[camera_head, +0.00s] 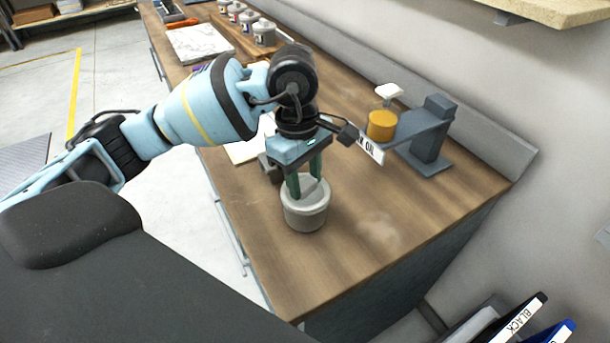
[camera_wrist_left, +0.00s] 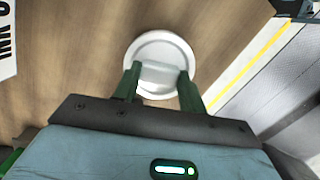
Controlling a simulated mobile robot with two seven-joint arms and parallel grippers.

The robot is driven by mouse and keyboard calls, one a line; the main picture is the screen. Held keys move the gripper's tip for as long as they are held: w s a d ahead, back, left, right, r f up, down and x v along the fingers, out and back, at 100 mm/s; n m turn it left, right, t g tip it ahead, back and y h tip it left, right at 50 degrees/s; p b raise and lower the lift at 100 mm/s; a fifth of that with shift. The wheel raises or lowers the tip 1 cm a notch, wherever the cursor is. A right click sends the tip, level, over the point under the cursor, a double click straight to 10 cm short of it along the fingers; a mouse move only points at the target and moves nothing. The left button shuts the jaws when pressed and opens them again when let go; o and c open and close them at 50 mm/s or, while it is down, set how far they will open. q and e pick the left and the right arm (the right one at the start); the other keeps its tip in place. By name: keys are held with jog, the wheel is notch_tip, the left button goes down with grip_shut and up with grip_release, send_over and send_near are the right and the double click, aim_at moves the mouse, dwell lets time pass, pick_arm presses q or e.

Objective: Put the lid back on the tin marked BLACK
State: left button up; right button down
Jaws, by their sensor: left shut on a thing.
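A pale grey round tin (camera_head: 305,214) stands upright on the wooden bench near its front edge. No label shows on its visible side. My left gripper (camera_head: 306,184) points down right over the tin. Its green fingers are shut on the raised grip of a pale round lid (camera_head: 311,189). In the left wrist view the lid (camera_wrist_left: 160,48) shows as a white disc, with its grip between the fingertips (camera_wrist_left: 160,75). The lid is at the tin's mouth; I cannot tell if it is fully seated. My right gripper is not in view.
A grey stand (camera_head: 432,140) holds a jar of amber liquid (camera_head: 382,124) beside a partly hidden ink sign (camera_head: 371,150). Several small lidded tins (camera_head: 264,33) and a marble slab (camera_head: 199,43) are farther back. Bench right of the tin is clear.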

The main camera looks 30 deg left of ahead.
pick_arm(q)
jog(key=o, duration=1.5)
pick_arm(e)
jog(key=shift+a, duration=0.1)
pick_arm(q)
jog(key=shift+r+p, duration=1.3)
jog(key=shift+r, duration=2.25)
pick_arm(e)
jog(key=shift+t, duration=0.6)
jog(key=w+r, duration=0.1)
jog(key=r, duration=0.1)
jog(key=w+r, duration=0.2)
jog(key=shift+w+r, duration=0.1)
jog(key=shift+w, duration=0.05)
pick_arm(q)
jog(key=c, duration=1.6)
grip_shut()
